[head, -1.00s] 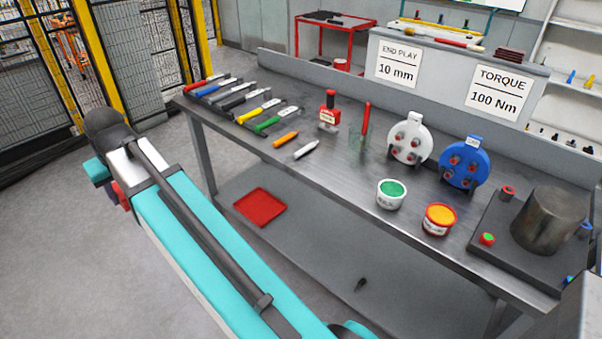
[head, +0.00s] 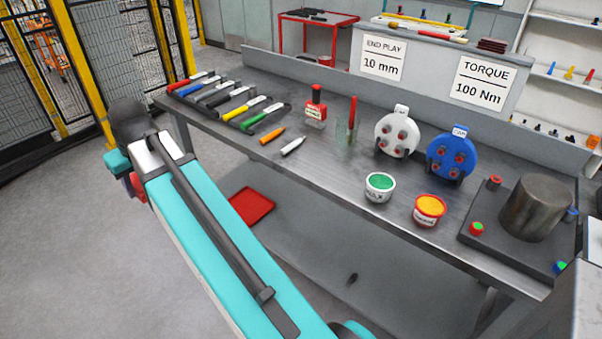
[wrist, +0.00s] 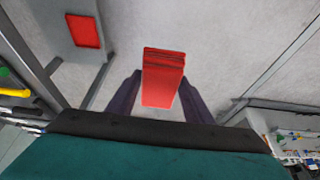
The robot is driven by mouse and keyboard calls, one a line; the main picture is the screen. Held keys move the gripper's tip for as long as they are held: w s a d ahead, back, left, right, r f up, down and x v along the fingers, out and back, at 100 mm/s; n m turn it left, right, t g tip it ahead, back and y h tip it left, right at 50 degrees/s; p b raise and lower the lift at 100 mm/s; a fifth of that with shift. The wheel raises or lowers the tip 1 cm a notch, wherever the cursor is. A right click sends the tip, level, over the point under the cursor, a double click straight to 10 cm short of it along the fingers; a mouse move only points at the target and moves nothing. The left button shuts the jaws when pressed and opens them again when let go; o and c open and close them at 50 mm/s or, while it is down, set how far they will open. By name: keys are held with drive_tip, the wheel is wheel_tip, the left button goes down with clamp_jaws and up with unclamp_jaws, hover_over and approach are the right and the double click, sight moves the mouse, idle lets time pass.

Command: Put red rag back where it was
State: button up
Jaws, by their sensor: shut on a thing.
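The red rag (wrist: 163,80) is a folded red block in the wrist view. It sits between the two dark fingers of my gripper (wrist: 160,97), which is shut on it. It is held over the grey floor, clear of the bench. A stack of dark red folded cloths (head: 491,45) lies on the raised ledge behind the bench, right of a red-handled tool.
The steel bench (head: 330,180) holds several hand tools, a white tub (head: 380,188), an orange-topped tub (head: 430,210), white and blue discs and a metal cylinder (head: 535,208). A red tray (head: 250,205) lies on the lower shelf. Fencing stands left; floor there is clear.

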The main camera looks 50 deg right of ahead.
drive_tip(key=s+d+f+b, duration=0.2)
drive_tip(key=s+d, duration=0.5)
drive_tip(key=d, duration=0.4)
drive_tip(key=s+d+f+b, duration=0.2)
drive_tip(key=s+d, duration=0.4)
drive_tip(key=d, duration=0.5)
drive_tip(key=s+d+f+b, duration=0.1)
drive_tip(key=s+d+b, duration=0.1)
drive_tip(key=s+d, duration=0.4)
drive_tip(key=s+d+f+b, duration=0.1)
drive_tip(key=s+d+b, duration=0.1)
drive_tip(key=s+d, duration=0.5)
drive_tip(key=s, duration=0.6)
drive_tip(key=shift+f+b, duration=0.3)
drive_tip(key=shift+w+d+r+p, duration=0.15)
drive_tip(key=shift+d+r+p, duration=0.1)
drive_tip(key=shift+p, duration=0.95)
drive_tip(key=shift+w+d+p, duration=0.1)
drive_tip(key=shift+d+p, duration=0.25)
drive_tip(key=shift+p, duration=0.65)
drive_tip(key=d+p, duration=0.1)
drive_tip(key=p, duration=0.3)
drive_tip(key=shift+w+d+f, duration=0.1)
drive_tip(key=shift+w+f, duration=0.05)
drive_tip(key=shift+f, duration=0.05)
